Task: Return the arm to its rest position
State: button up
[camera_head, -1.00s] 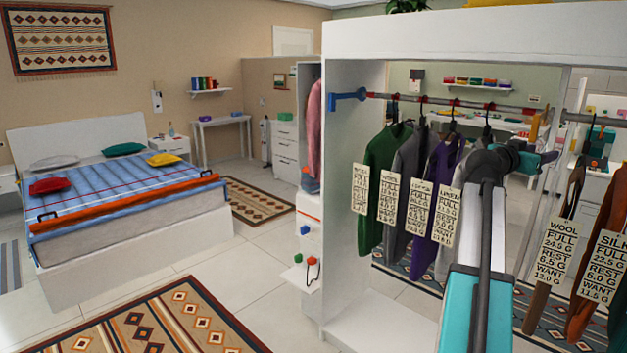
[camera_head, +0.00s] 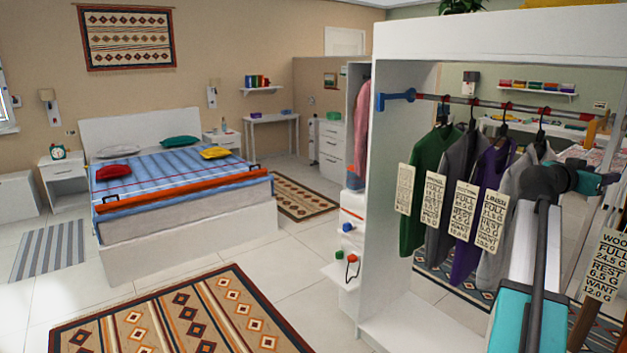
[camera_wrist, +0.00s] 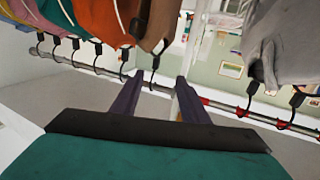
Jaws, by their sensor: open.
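My arm (camera_head: 540,235) reaches forward at the right of the head view, in front of the wardrobe's hanging clothes. In the wrist view my gripper (camera_wrist: 157,85) has its two dark fingers spread apart. I see nothing clamped between them. A dark hanger hook (camera_wrist: 155,62) shows beyond the fingertips, near the hanging rail (camera_wrist: 100,70). I cannot tell how far it is from the fingers. In the head view the gripper end is at the right, and its fingers are not clear there.
The wardrobe (camera_head: 388,150) has a rail (camera_head: 460,100) with a green garment (camera_head: 432,155), a purple garment (camera_head: 492,165) and grey ones, all tagged. The bed (camera_head: 180,240) stands at the left. Floor between the bed and the patterned rug (camera_head: 180,320) is clear.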

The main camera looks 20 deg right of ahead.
jog(key=w+a+f+n+t+y, duration=0.15)
jog(key=w+a+f, duration=0.25)
jog(key=f, duration=0.6)
jog(key=w+a+f+n+y, duration=0.2)
jog(key=w+a+f, duration=0.25)
jog(key=f, duration=0.55)
jog(key=w+a+f+n+t+y, duration=0.15)
jog(key=w+a+f, duration=0.3)
jog(key=f, duration=0.55)
jog(key=w+a+f+n+g+y, duration=0.1)
jog(key=a+f+n+y, duration=0.15)
jog(key=a+f, duration=0.9)
jog(key=w+a+f+n+g+y, duration=0.1)
jog(key=a+f+n+y, duration=0.15)
jog(key=a+f, duration=0.9)
jog(key=s+a+f+n+g+y, duration=0.1)
jog(key=s+a+f+n+y, duration=0.1)
jog(key=s+a+f, duration=0.65)
jog(key=s+a+f+n+g+y, duration=0.1)
jog(key=s+a+f+g+y, duration=0.15)
jog(key=a+f, duration=1.1)
jog(key=s+a+f+n+g+y, duration=0.1)
jog(key=s+a+f, duration=0.4)
jog(key=s, duration=0.6)
jog(key=s+a+f+n+g+y, duration=0.2)
jog(key=s+a+f, duration=0.3)
jog(key=s+a, duration=0.4)
jog(key=shift+s+a+f+n, duration=0.2)
jog(key=shift+s+a+n, duration=0.15)
jog(key=shift+s+n, duration=0.45)
